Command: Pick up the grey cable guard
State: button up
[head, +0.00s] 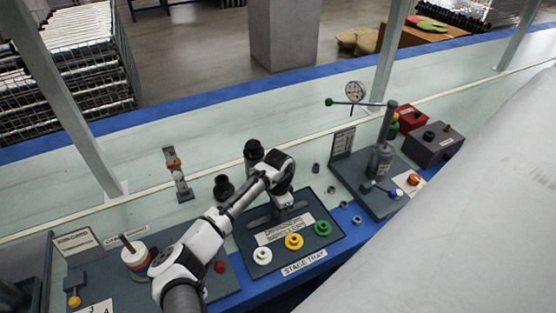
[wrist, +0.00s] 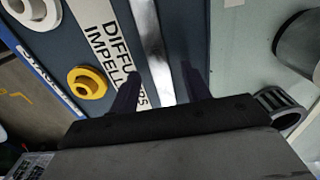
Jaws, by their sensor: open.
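The grey cable guard appears to be the long, shiny grey strip (wrist: 153,45) in the wrist view. It lies on the dark stage tray (head: 243,240) behind the tray's printed label; in the head view its grey left part (head: 259,222) shows and my arm partly covers the rest. My gripper (head: 285,204) is over the tray's back part, pointing down. In the wrist view its two dark fingers (wrist: 160,90) are open, one on each side of the strip's near part. Nothing is held. I cannot tell how far the fingertips are above the tray.
White (head: 262,256), yellow (head: 293,241) and green (head: 322,228) rings sit along the tray's front. Dark cylindrical parts (head: 223,187) stand behind it. A dial gauge stand (head: 381,160) rises to the right. Several small grey rings lie between tray and stand.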

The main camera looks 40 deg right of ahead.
jog(key=shift+f, duration=0.5)
grip_shut()
jog(key=shift+r, duration=0.15)
notch_tip(320, 180, up, 20)
jog(key=b, duration=0.2)
